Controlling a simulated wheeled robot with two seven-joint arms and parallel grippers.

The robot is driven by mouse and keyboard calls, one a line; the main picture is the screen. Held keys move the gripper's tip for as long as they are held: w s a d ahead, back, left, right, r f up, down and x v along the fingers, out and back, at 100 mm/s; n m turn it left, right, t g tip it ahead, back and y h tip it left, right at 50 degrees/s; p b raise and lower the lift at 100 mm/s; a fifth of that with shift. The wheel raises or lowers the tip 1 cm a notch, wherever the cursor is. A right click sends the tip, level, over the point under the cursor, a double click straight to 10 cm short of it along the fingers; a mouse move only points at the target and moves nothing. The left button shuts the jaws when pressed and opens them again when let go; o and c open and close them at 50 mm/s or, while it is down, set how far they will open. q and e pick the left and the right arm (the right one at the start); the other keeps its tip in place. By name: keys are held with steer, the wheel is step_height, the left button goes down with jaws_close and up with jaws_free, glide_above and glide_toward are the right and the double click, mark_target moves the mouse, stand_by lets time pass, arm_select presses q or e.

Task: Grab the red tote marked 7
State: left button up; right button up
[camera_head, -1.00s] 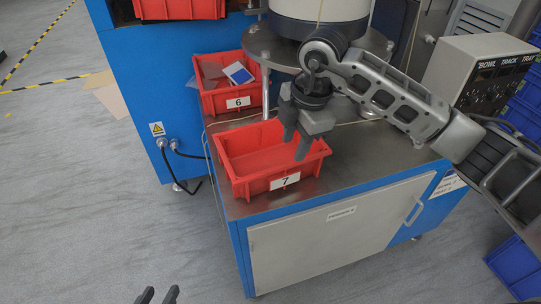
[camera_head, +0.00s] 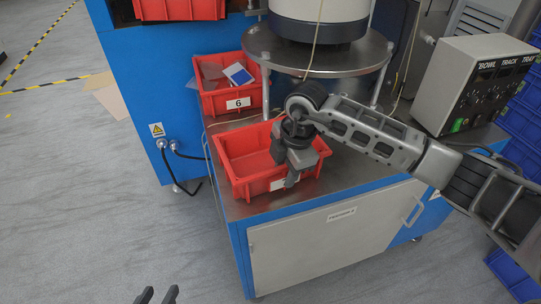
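The red tote marked 7 (camera_head: 238,177) sits on the metal top of the blue cabinet, near its front left corner. It looks empty where I can see inside. My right gripper (camera_head: 284,171) is at its front wall, pointing down. One finger is over the inside and the other hangs in front of the wall, partly covering the white label. The fingers look apart; contact with the wall is unclear. My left gripper (camera_head: 157,295) shows only its two fingertips at the bottom edge, apart and empty, far from the tote.
A red tote marked 6 (camera_head: 222,104) stands behind, holding grey and blue-white items. A round metal plate on posts (camera_head: 345,58) carries a white drum to the back right. A control box (camera_head: 481,82) stands at the right. Floor at left is clear.

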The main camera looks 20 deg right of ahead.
jaws_close()
steer(key=shift+r, duration=0.1)
